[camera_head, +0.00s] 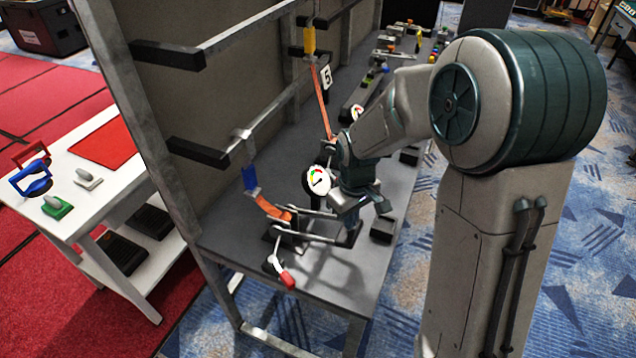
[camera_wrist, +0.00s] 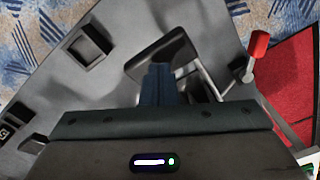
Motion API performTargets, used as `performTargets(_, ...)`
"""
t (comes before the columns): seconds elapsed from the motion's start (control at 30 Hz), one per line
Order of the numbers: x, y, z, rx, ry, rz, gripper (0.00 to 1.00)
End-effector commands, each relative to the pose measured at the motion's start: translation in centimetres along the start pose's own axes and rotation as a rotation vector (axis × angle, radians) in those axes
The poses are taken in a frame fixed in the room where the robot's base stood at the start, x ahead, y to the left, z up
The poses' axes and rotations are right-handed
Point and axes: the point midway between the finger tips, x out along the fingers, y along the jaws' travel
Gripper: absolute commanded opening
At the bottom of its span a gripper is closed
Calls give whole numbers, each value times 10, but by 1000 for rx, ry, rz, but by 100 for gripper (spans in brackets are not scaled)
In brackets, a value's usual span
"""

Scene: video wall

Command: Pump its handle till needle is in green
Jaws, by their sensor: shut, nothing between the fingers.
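A round white gauge (camera_head: 316,181) with a coloured scale stands on the grey bench, left of my gripper (camera_head: 349,216). Its needle is too small to read against the green part. Thin grey bars run from below the gauge to a black block (camera_head: 350,236), which looks like the pump's handle end or pedal. In the wrist view my gripper (camera_wrist: 160,72) is shut and empty, with its tips over or against the black block (camera_wrist: 167,52). I cannot tell whether they touch. My wrist hides part of the bench behind it.
A lever with a red grip (camera_head: 287,279) sticks out at the bench's front edge. A blue clip with an orange strap (camera_head: 272,208) hangs left of the gauge. A second gauge (camera_head: 357,111) stands farther back. A white table (camera_head: 95,190) with coloured handles stands at left.

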Motion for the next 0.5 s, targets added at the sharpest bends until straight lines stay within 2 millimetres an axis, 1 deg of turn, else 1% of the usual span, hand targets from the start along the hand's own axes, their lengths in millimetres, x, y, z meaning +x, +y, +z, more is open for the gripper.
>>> performTargets(0.03, 7, 0, 0, 0, -1, 0, 0)
performTargets(0.1, 13, 0, 0, 0, -1, -1, 0)
performTargets(0.5, 46, 0, 0, 0, -1, -1, 0)
